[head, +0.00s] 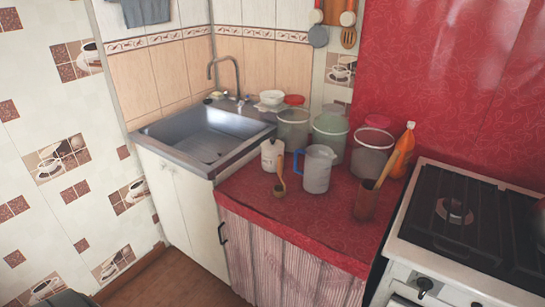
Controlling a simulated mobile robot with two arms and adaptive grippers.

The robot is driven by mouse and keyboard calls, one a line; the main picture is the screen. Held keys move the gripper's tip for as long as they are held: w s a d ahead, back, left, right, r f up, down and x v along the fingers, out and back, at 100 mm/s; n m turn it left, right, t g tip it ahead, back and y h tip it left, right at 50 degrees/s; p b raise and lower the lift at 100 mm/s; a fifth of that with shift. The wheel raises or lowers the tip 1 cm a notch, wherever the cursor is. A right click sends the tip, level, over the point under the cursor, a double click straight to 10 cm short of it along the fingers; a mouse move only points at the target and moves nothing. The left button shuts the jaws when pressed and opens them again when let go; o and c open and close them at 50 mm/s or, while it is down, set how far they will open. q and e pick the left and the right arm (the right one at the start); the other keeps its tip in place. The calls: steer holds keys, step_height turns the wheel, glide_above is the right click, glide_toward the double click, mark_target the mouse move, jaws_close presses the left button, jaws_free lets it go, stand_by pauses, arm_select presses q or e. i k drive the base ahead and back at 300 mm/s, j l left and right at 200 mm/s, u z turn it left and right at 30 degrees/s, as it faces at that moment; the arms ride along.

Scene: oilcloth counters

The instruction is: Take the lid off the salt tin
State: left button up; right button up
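A small white container (269,157) with a narrow top stands at the left of the red counter, beside the sink. It may be the salt tin, but any lettering is too small to read. I cannot tell where its lid meets the body. A wooden-coloured ladle or spoon (280,178) stands upright close in front of it, and a clear jug with a blue handle (317,168) stands just to its right.
Several tall tubs, including a green one (330,134), crowd the back of the counter. A brown cup with a utensil (367,203) and an orange bottle (402,150) stand near the stove (462,225). The steel sink (207,137) lies left. The counter's front (296,215) is clear.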

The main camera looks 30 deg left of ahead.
mark_target(271, 145)
steer(key=j+z, duration=0.1)
steer(key=j, duration=0.35)
steer(key=j+z, duration=0.1)
steer(key=j, duration=0.35)
steer(key=k+j+z, duration=0.1)
steer(key=j, duration=0.35)
steer(key=k+j+z, duration=0.15)
steer(key=j, duration=0.3)
steer(key=j+z, duration=0.1)
steer(key=j, duration=0.3)
steer(key=k+j+z, duration=0.1)
steer(key=j, duration=0.35)
steer(key=k, duration=0.05)
